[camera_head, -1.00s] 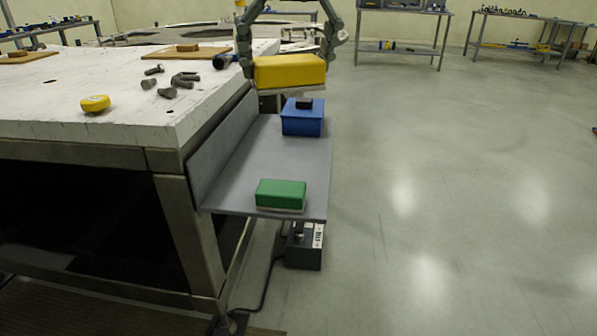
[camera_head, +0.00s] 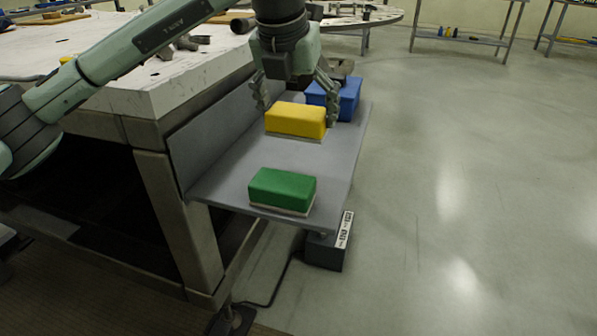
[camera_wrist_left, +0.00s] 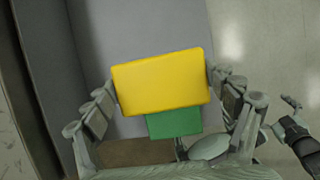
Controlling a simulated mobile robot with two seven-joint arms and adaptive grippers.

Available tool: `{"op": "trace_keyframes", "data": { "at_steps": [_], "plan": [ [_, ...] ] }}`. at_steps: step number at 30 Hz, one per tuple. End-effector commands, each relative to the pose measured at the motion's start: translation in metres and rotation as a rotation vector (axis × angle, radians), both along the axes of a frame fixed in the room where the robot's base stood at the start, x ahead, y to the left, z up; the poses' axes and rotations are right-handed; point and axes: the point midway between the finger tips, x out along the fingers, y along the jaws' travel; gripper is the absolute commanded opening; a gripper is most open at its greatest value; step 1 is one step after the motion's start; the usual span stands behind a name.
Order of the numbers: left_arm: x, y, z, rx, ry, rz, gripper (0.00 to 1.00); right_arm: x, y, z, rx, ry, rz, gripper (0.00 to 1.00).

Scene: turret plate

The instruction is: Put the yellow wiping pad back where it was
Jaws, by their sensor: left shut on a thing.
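The yellow wiping pad (camera_head: 295,119), a block with a pale underside, is held level by my left gripper (camera_head: 297,108) over the grey side shelf (camera_head: 235,165). The gripper is shut on the pad's two ends; the wrist view shows a finger at each end of the pad (camera_wrist_left: 162,82). I cannot tell whether the pad's underside touches the shelf. The green pad (camera_head: 282,190) lies on the shelf's near part, apart from the yellow pad. In the wrist view, a jointed part at the right edge appears to be my right gripper (camera_wrist_left: 280,116); its jaws are unclear.
A blue box (camera_head: 349,97) stands on the shelf behind the yellow pad, partly hidden by my gripper. The white worktable (camera_head: 120,98) borders the shelf on the left. A dark box with a cable (camera_head: 326,252) is below the shelf. Open floor lies to the right.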

Motion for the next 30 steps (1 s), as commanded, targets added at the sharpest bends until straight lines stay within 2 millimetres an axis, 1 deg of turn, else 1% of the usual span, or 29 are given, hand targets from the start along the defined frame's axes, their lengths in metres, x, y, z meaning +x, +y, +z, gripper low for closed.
{"op": "trace_keyframes", "data": {
  "at_steps": [1,3,6,11,18,20,25,30],
  "plan": [
    [-0.001,0.0,-0.011,0.002,0.003,-0.002,0.58,0.0,0.0,0.001,-0.001,0.0,0.0,1.0],
    [-0.001,0.0,-0.024,0.002,0.004,-0.001,0.58,0.0,0.0,0.0,0.0,0.001,0.0,1.0],
    [-0.001,0.0,-0.039,0.001,0.002,-0.001,0.58,0.001,0.0,0.0,0.0,0.0,0.0,1.0],
    [0.0,0.0,-0.05,0.001,0.001,0.0,0.58,0.001,0.0,-0.001,0.001,0.0,0.0,1.0],
    [0.0,0.0,-0.081,0.0,0.002,0.001,0.58,0.002,0.0,-0.002,0.002,-0.002,0.002,1.0],
    [0.0,0.0,-0.084,0.0,0.002,0.001,0.58,0.002,0.0,-0.003,0.002,-0.002,0.002,1.0],
    [0.0,0.0,-0.084,0.001,0.001,0.001,0.58,0.002,0.0,-0.005,0.002,0.002,0.002,1.0],
    [0.0,-0.001,-0.085,0.001,0.001,0.001,0.58,0.006,0.003,-0.003,0.008,-0.013,0.006,1.0]
  ]
}}
